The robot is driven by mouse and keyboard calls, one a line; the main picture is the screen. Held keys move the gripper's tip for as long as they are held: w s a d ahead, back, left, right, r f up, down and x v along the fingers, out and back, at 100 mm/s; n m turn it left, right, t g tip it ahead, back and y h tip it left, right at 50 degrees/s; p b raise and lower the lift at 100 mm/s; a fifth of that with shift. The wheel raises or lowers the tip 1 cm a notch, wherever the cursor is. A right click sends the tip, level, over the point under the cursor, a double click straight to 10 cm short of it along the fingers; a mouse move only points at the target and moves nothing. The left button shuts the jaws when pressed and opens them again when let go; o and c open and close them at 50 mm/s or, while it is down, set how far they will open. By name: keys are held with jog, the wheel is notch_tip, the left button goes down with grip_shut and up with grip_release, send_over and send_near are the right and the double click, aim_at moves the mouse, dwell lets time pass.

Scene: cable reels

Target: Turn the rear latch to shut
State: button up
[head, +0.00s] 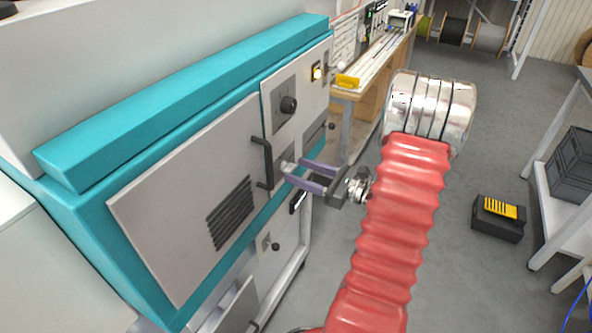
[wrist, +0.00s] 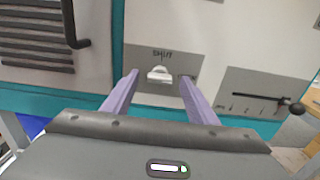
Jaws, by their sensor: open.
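I cannot tell how deep the fingertips reach. In the head view my gripper (head: 294,170) is at the teal machine's front, and its fingers hide most of the latch.
A black door handle (head: 264,162) stands out just left of my gripper. A black knob (head: 289,104) is above, and a slider lever (wrist: 292,107) is to the right. A lower knob (head: 275,246) sits below. A toolbox (head: 498,218) stands on the open floor.

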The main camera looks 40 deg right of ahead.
jog(key=shift+x, duration=0.95)
jog(key=shift+c, duration=0.5)
jog(key=c, duration=1)
